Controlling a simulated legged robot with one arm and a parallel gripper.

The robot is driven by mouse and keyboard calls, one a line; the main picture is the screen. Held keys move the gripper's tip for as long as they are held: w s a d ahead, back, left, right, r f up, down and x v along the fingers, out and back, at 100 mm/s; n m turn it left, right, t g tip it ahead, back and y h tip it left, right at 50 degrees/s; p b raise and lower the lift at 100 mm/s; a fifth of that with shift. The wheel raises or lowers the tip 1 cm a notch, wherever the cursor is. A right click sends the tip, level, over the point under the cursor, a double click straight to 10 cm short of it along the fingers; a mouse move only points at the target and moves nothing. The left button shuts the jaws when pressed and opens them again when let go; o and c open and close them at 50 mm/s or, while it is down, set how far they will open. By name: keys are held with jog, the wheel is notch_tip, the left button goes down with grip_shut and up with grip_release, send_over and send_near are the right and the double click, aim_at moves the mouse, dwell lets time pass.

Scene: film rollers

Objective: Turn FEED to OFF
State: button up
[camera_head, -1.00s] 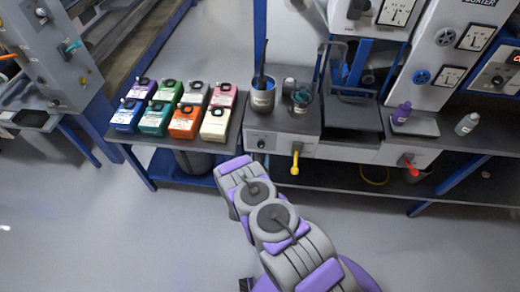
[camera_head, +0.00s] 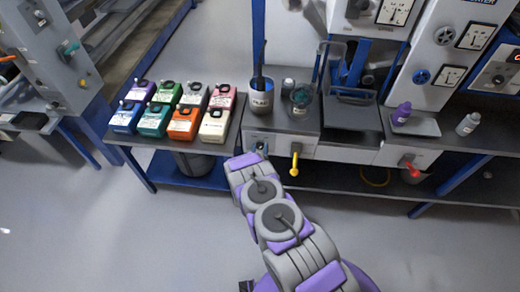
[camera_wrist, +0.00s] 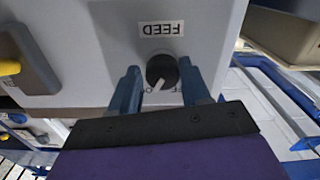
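The FEED knob (camera_wrist: 162,71) is a round black dial on the light grey front panel (camera_wrist: 85,45). Its FEED label (camera_wrist: 160,29) appears upside down in the wrist view. The knob's white pointer slants toward the bottom of the wrist view, slightly left. Small lettering beside it is mostly covered, so the setting cannot be read. My gripper (camera_wrist: 158,68) is open, with one blue finger on each side of the knob and visible gaps between. In the head view, my arm reaches the panel below the bench top and hides most of the knob area.
A yellow-handled valve (camera_head: 295,164) hangs right of the knob; a red one (camera_head: 411,168) is farther right. Several colored containers (camera_head: 182,124) stand on the left table. Grey floor in front is open.

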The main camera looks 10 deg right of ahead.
jog(key=shift+a, duration=0.3)
jog(key=c, duration=0.4)
jog(key=shift+c, duration=1.4)
jog(key=shift+d, duration=0.1)
jog(key=shift+n, duration=0.3)
jog(key=n+p, duration=0.1)
jog(key=n, duration=0.5)
jog(key=shift+a, duration=0.2)
jog(key=n, duration=0.5)
jog(key=shift+f, duration=0.1)
jog(key=shift+n, duration=0.4)
jog(key=o, duration=1.1)
jog(key=shift+c, duration=0.2)
